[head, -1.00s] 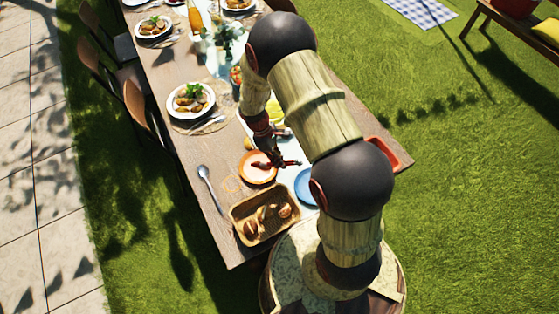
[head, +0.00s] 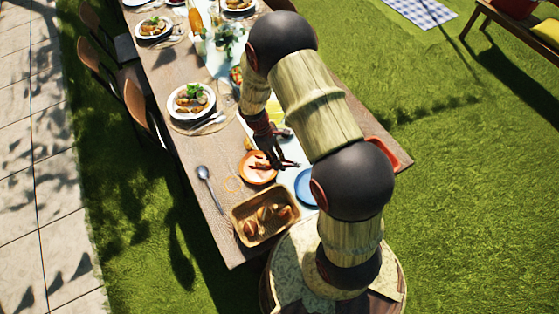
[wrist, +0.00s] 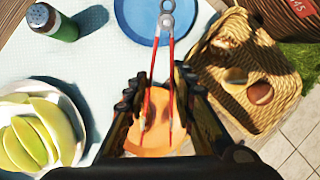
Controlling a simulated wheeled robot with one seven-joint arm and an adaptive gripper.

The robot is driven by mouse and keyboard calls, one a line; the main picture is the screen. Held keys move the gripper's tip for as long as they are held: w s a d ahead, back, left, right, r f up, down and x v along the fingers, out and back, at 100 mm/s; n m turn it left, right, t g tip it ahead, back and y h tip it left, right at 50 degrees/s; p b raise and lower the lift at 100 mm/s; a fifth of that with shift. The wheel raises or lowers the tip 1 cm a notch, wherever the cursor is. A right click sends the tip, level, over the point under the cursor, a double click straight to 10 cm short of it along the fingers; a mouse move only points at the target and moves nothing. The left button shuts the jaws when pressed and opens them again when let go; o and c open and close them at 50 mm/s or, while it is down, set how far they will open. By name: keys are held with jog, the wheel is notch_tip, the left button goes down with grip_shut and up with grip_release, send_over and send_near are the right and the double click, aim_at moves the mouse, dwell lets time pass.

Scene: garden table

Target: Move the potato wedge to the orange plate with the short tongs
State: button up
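My gripper (wrist: 154,82) has its two dark fingers spread on either side of the red-armed short tongs (wrist: 149,95), with a gap beside the left arm; the right finger is very near the right arm. The tongs' grey ringed end reaches over the blue plate (wrist: 138,28), and the red arms run down over the orange plate (wrist: 172,150). In the head view my gripper (head: 277,162) is low over the orange plate (head: 250,179). Brownish shapes show on the plate between the arms, but I cannot tell whether one is the potato wedge.
A woven basket (wrist: 284,50) with several brown items stands to the right in the wrist view. A bowl of green-yellow slices (wrist: 75,150) and a dark green shaker (wrist: 52,22) are on the left. A spoon (head: 208,184) lies left of the basket in the head view.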

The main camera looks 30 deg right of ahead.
notch_tip(320, 180, up, 9)
jog(key=p, duration=0.5)
jog(key=shift+p, duration=0.35)
dwell(0.5)
jog(key=w+a+f+m+y+b, duration=0.3)
jog(key=w+a+f+m+b, duration=0.5)
jog(key=b, duration=0.9)
jog(key=shift+w+f+m+b, duration=0.4)
jog(key=shift+w+f+m, duration=0.2)
jog(key=shift+w+f, duration=0.1)
